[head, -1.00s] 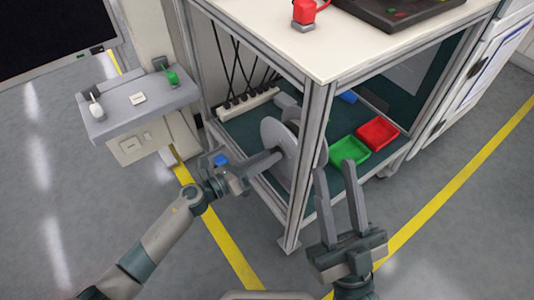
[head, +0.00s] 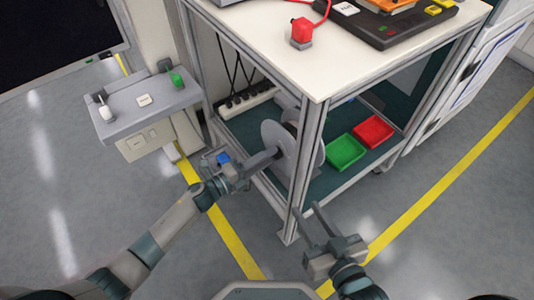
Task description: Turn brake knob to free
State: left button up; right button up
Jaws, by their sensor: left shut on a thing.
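A grey reel with two round discs (head: 276,133) sits in the lower bay of the trolley frame. My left gripper (head: 279,152) reaches in from the left, and its long grey fingers are together at the middle of the near disc. It is shut on what appears to be the brake knob at the reel's hub; the fingers hide the knob, so its setting cannot be read. A small blue part (head: 223,158) shows at the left gripper's body. My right gripper (head: 307,208) is open and empty, in front of the trolley's near corner post.
A green tray (head: 345,163) and a red tray (head: 389,124) lie on the lower shelf, right of the reel. A red button box (head: 302,31) stands on the white top (head: 330,65). A grey panel with levers (head: 150,117) is at left. The front floor is clear.

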pick_arm(q)
jog(key=shift+a+n+p, duration=0.1)
jog(key=shift+n+p, duration=0.65)
jog(key=shift+n, duration=0.95)
pick_arm(e)
jog(key=s+d+f+g+h, duration=0.1)
jog(key=s+d+f+g, duration=0.1)
jog(key=s+f+g, duration=0.1)
jog(key=shift+s+d+f+g, duration=0.2)
jog(key=shift+s+f+g, duration=0.3)
jog(key=shift+f, duration=0.85)
jog(key=shift+w, duration=0.2)
pick_arm(q)
jog(key=o, duration=1)
jog(key=shift+o, duration=0.2)
jog(key=v, duration=1.7)
jog(key=shift+p, duration=0.3)
pick_arm(e)
jog(key=shift+s+d+f+g+h, duration=0.3)
jog(key=shift+s+d+f+g, duration=0.05)
jog(key=shift+s+f+g, duration=0.4)
pick_arm(q)
jog(key=shift+s+a, duration=0.1)
pick_arm(e)
jog(key=shift+r, duration=0.1)
